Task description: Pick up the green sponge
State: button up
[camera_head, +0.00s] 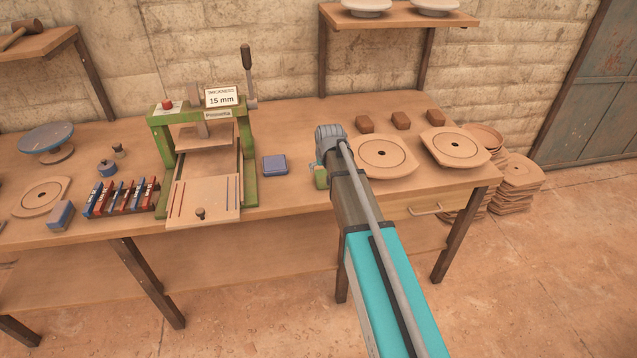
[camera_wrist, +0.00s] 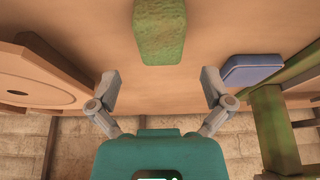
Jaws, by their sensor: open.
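The green sponge (camera_wrist: 160,30) shows at the top middle of the wrist view, lying on the wooden table. My gripper (camera_wrist: 162,88) is open, with its two fingers spread wide. The sponge lies beyond the fingertips, roughly centred between them, and nothing is held. In the head view a small part of the sponge (camera_head: 321,178) shows beside my arm on the table. My arm hides the rest of it and most of the gripper there.
A blue block (camera_head: 275,165) lies left of the sponge, near the green press (camera_head: 250,160). Round plates on boards (camera_head: 383,155) lie to the right, with several brown blocks (camera_head: 401,120) behind them. A wall shelf (camera_head: 398,20) hangs above the table's back.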

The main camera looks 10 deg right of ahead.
aim_at(322, 173)
dwell(0.3)
jog(key=shift+b+x, duration=2.5)
jog(key=shift+x, duration=0.1)
jog(key=shift+s, duration=0.1)
jog(key=c, duration=1)
jog(key=shift+c, duration=0.2)
jog(key=shift+r, duration=0.1)
jog(key=shift+r+p, duration=0.9)
jog(key=shift+p, duration=0.2)
jog(key=s+d+r+p, duration=0.7)
jog(key=d+r+p, duration=0.4)
jog(key=shift+s+d, duration=0.25)
jog(key=shift+d, duration=0.1)
